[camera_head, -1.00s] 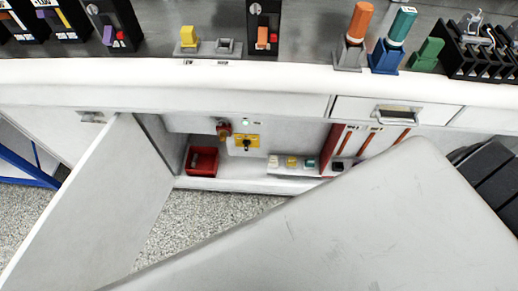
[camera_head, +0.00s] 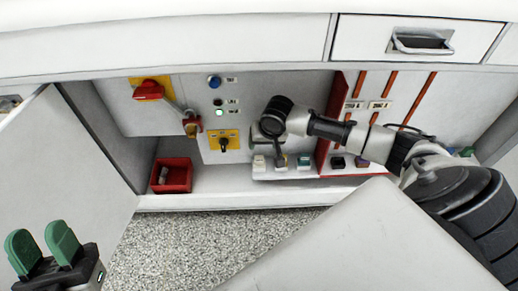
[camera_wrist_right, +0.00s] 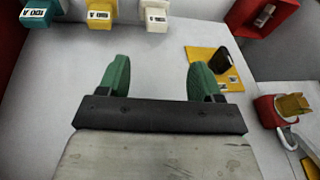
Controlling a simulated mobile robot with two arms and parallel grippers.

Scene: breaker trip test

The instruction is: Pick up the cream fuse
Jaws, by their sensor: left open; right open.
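The cream fuse (camera_head: 259,162) sits at the left end of a short row on a pale holder inside the open cabinet, beside a yellow fuse (camera_head: 281,161) and a teal fuse (camera_head: 304,160). In the right wrist view the cream fuse (camera_wrist_right: 157,16) is at the top, beyond my fingertips and apart from them. My right gripper (camera_wrist_right: 160,75) is open and empty, with green fingers spread. My left gripper (camera_head: 43,247) is open and empty at the lower left.
A red bin (camera_head: 172,175) stands left of the row. A yellow switch plate (camera_head: 215,146) and a padlock (camera_head: 192,125) on a red-handled switch (camera_head: 149,90) are on the back panel. A red divider (camera_head: 334,115) stands right. The cabinet door (camera_head: 75,160) is open at left.

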